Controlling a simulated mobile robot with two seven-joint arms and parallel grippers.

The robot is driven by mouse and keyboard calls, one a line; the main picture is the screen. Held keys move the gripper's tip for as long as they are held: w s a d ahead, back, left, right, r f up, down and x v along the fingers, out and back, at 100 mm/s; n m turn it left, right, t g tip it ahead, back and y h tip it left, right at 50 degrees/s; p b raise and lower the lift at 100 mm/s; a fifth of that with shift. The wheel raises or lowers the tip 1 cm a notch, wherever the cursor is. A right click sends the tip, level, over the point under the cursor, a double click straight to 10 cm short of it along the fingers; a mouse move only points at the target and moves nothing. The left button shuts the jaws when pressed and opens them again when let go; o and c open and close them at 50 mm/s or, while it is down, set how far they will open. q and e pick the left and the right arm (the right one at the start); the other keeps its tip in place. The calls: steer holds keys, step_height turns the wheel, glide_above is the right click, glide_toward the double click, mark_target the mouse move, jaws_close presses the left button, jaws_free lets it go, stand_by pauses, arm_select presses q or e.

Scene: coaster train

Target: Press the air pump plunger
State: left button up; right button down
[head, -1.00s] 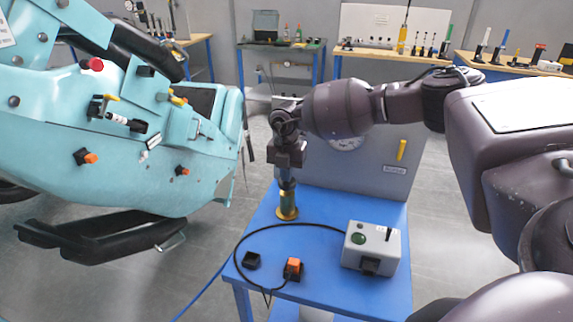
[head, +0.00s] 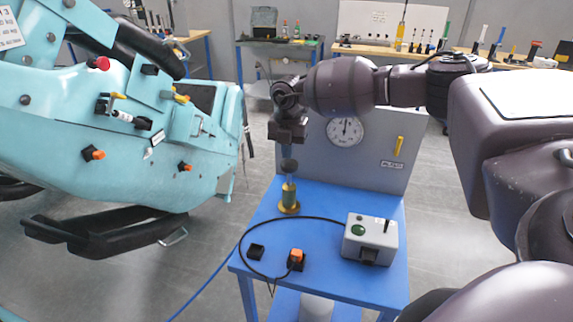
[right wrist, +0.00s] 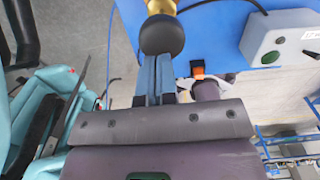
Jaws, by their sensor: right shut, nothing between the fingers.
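The air pump (head: 289,194) stands upright on the blue table, a brass body on a round brass foot. Its plunger has a round black knob (head: 289,165), with some rod showing between knob and body. My right gripper (head: 289,151) points down right above the knob, shut and empty. In the right wrist view its blue fingers (right wrist: 155,73) lie together and their tips meet the edge of the black knob (right wrist: 161,36); I cannot tell whether they touch it. My left gripper is not in view.
The blue table (head: 325,205) also bears a grey control box (head: 370,238) with a green button, an orange switch (head: 296,257) and a cable. A grey panel with a gauge (head: 345,131) stands behind. A teal coaster car (head: 120,130) fills the left.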

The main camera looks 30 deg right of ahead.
step_height(320, 180, up, 7)
steer(key=shift+w+d+b, duration=0.15)
steer(key=shift+d+b, duration=0.15)
stand_by(1.0)
